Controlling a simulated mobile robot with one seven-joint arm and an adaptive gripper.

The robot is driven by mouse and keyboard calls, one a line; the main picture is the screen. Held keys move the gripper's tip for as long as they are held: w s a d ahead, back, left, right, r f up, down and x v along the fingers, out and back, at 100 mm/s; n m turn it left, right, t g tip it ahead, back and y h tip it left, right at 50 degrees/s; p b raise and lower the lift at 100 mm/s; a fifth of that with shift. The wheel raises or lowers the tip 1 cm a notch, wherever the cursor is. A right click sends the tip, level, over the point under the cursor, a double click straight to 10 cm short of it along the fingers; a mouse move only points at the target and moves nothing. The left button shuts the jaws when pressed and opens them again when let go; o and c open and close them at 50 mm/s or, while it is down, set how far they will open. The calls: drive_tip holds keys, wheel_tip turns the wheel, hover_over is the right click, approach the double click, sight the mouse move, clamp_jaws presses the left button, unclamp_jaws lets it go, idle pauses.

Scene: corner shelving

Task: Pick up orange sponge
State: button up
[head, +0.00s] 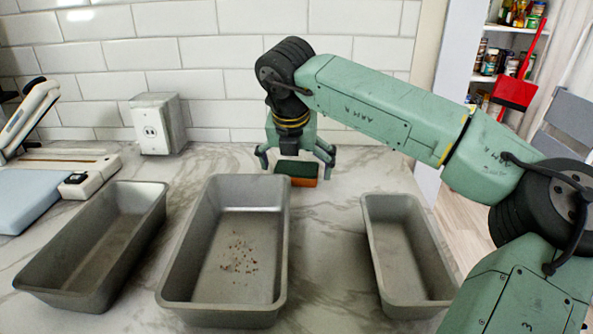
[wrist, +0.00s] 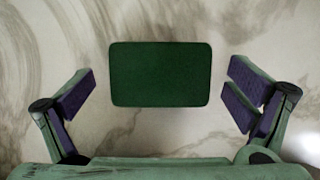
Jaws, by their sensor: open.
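The orange sponge (head: 302,182) has a dark green top and lies on the marble counter behind the middle pan. In the wrist view only its green top face (wrist: 161,74) shows, as a rounded rectangle. My gripper (head: 296,172) points down over the sponge with its fingers spread wide. In the wrist view my gripper (wrist: 160,98) has one finger on each side of the sponge, with a gap on both sides. Nothing is held.
Three grey metal pans stand on the counter: a left one (head: 58,283), a middle one (head: 170,278) with crumbs inside, and a right one (head: 376,262). An outlet box (head: 157,124) stands by the tiled wall. A slicer-like device (head: 60,190) is at far left.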

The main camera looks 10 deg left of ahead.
sight(297, 168)
drive_tip(key=shift+c, duration=0.3)
drive_tip(key=c, duration=0.7)
drive_tip(key=shift+c, duration=0.2)
drive_tip(key=shift+r, duration=0.1)
wheel_tip(297, 168, up, 10)
drive_tip(key=b, duration=0.1)
drive_tip(key=shift+o, duration=0.5)
drive_tip(key=c, duration=0.4)
